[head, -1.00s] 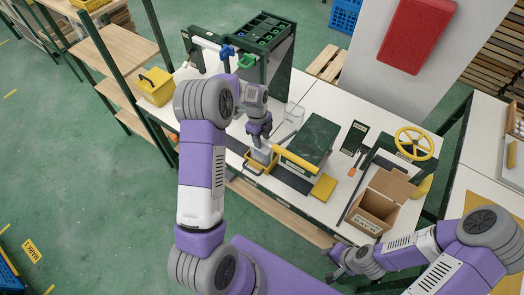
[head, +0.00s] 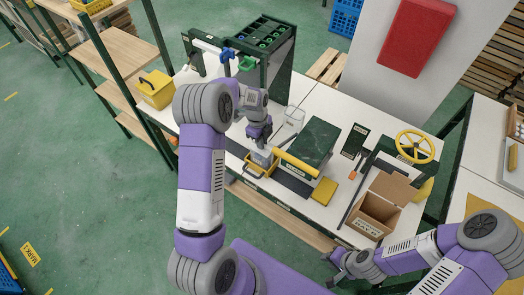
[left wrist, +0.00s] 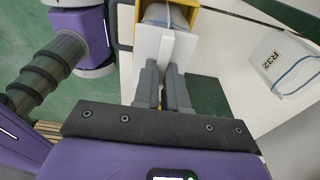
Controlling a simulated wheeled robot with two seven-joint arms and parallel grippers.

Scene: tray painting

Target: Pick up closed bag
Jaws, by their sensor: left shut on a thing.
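The bag (head: 262,158) is a small greyish-white shape in a yellow holder (head: 256,172), left of the green sealing machine with a yellow bar (head: 312,143). My left gripper (head: 259,145) is directly above it, pointing down. In the left wrist view, my left gripper's fingers (left wrist: 164,92) are shut on a white upright part at the top of the bag (left wrist: 160,45). The bag's lower part is inside the yellow holder (left wrist: 193,4), mostly hidden. My right gripper (head: 338,268) hangs near the table's front edge, away from the bag; its fingers are too small to judge.
A cardboard box (head: 377,207) and a yellow handwheel (head: 415,146) are at right. A dark rack (head: 262,42) stands at the back.

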